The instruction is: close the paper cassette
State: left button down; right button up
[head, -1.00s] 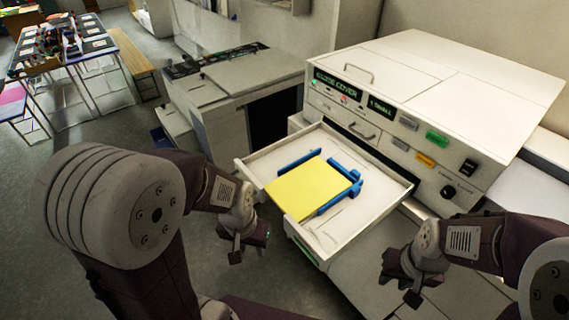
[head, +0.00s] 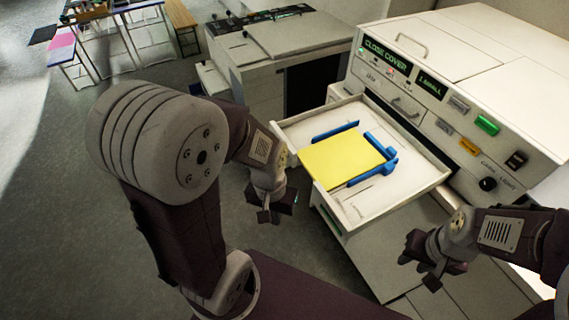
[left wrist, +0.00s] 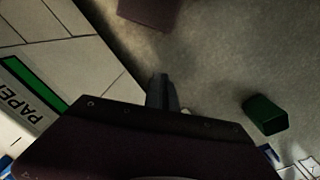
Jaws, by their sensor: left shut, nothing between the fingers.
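The paper cassette (head: 290,131) is a white drawer pulled out from the front of the white copier (head: 455,75). A yellow paper stack (head: 338,160) lies in it between blue guides (head: 376,163). My left gripper (head: 268,212) hangs to the left of the cassette's front, apart from it, and is shut and empty. In the left wrist view its shut fingers (left wrist: 163,92) point over grey floor, with a green-striped panel marked PAPER (left wrist: 30,90) to the left. My right gripper (head: 432,275) is to the right of and below the cassette, apart from it; its finger opening is unclear.
The copier's display reads CLOSE COVER. A second grey machine (head: 275,45) stands behind to the left. Tables (head: 100,15) and a wooden bench (head: 182,20) are far off at the upper left. The floor (head: 60,200) at the left is clear. A dark green object (left wrist: 265,114) shows in the left wrist view.

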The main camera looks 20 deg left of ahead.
pick_arm(q)
jog(key=s+d+r+n+g+h+p, duration=0.1)
jog(key=s+d+r+n+g+h, duration=0.25)
jog(key=d+n+h, duration=0.2)
jog(key=w+a+r+n+t+h+p, duration=0.4)
jog(key=w+a+r+n+t+h, duration=0.4)
jog(key=w+a+n, duration=0.5)
jog(key=s+a+f+n+t+y+p, duration=0.1)
jog(key=s+a+n+t+y, duration=0.1)
jog(key=s+a+n+t, duration=0.3)
jog(key=s+a+f+n+t+y+p, duration=0.1)
jog(key=s+a+f+n+t+y, duration=0.2)
jog(key=a, duration=0.4)
jog(key=w+d+f+n+p, duration=0.1)
jog(key=w+d+f+p, duration=0.1)
jog(key=w+d, duration=0.6)
jog(key=w+p, duration=0.1)
jog(key=w, duration=0.2)
jog(key=shift+w+d+p, duration=0.3)
jog(key=shift+w, duration=0.1)
